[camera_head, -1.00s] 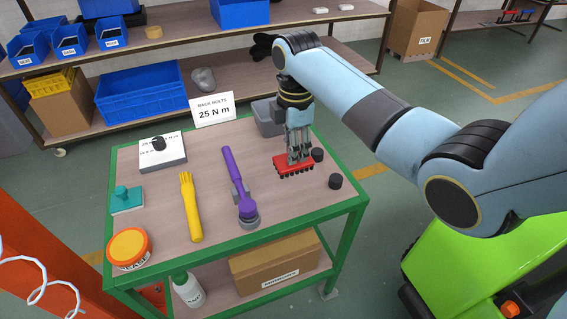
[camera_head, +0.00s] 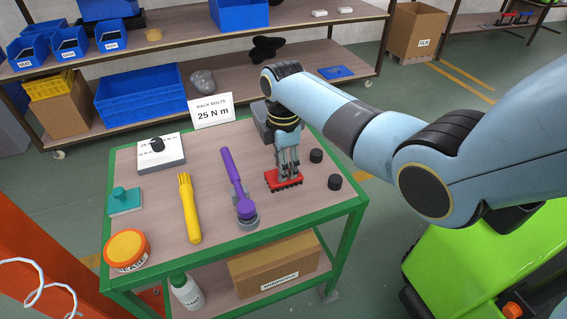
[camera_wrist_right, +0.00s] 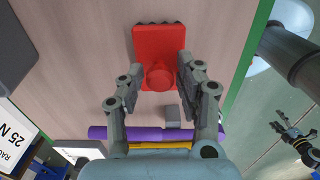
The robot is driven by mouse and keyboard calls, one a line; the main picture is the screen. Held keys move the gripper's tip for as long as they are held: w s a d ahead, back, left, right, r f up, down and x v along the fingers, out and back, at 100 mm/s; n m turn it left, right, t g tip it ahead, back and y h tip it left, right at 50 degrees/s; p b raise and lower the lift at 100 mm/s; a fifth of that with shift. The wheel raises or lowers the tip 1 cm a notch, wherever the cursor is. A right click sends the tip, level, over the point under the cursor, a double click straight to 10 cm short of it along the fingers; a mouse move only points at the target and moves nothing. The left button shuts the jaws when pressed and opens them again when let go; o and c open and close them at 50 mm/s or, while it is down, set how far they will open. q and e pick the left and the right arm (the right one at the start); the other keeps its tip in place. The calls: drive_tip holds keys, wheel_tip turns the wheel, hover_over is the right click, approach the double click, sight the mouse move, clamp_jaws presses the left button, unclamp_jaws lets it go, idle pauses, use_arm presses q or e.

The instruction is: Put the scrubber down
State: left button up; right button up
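The scrubber is a red block with a round red knob on top and dark bristles beneath. It stands bristles down at the right part of the cart top in the head view (camera_head: 283,181). In the right wrist view the scrubber (camera_wrist_right: 158,38) lies between my fingers. My right gripper (camera_head: 287,166) is right above it, pointing down. In the wrist view its two fingers (camera_wrist_right: 160,77) stand on either side of the knob, with a narrow gap seen at each side. The bristles look to be on the cart top.
The green-framed cart top (camera_head: 215,172) also holds a purple-handled tool (camera_head: 234,172), a yellow tool (camera_head: 189,208), a teal block (camera_head: 124,201), an orange-lidded tub (camera_head: 127,249) and two black pucks (camera_head: 316,156). A torque sign (camera_head: 212,111) and a grey bin stand at the back.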

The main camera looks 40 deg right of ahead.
drive_tip(key=shift+o, duration=0.9)
wheel_tip(320, 180, up, 12)
drive_tip(key=shift+r+p, duration=0.15)
drive_tip(key=shift+p, duration=0.3)
